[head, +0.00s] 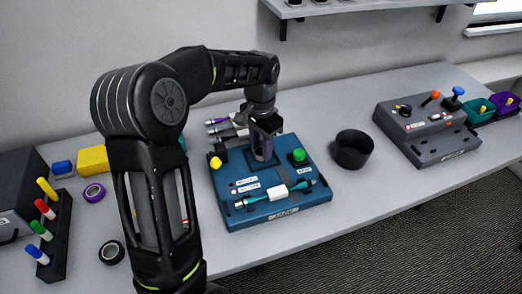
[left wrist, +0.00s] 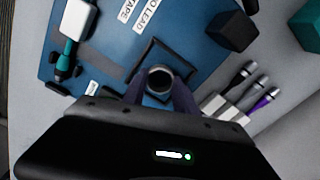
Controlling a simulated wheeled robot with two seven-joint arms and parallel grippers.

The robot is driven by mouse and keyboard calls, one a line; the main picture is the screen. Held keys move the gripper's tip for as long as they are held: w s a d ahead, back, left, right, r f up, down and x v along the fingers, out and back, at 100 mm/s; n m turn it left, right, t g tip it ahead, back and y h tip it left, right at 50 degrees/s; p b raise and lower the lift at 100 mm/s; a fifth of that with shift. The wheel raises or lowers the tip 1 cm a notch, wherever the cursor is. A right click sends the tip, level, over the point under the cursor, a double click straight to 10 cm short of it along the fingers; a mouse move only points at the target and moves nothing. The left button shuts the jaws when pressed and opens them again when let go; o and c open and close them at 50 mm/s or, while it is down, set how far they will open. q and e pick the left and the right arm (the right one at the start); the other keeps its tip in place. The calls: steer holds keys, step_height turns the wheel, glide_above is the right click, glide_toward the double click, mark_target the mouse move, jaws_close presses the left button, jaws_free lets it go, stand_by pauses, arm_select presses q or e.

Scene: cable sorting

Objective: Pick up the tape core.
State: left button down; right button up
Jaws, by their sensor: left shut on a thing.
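My left gripper (head: 263,154) points down over the back middle of the blue board (head: 240,216). In the left wrist view its two dark fingers (left wrist: 159,92) are closed on the sides of a small, dark, round hollow piece, the tape core (left wrist: 160,76). The core appears within a dark square outline on the board (left wrist: 105,55); I cannot tell whether it touches the board or is raised. In the head view the core is mostly hidden by the fingers. My right gripper is in neither view.
On the board are a yellow knob (head: 215,163), a green knob (head: 299,155) and a teal cable with a white tag (head: 277,193). A black cup (head: 353,150) stands to the right. A purple tape roll (head: 93,193) and a black roll (head: 111,252) lie left.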

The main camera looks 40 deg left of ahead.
arm_select(q)
step_height(320, 180, up, 9)
steer(key=shift+r, duration=0.15)
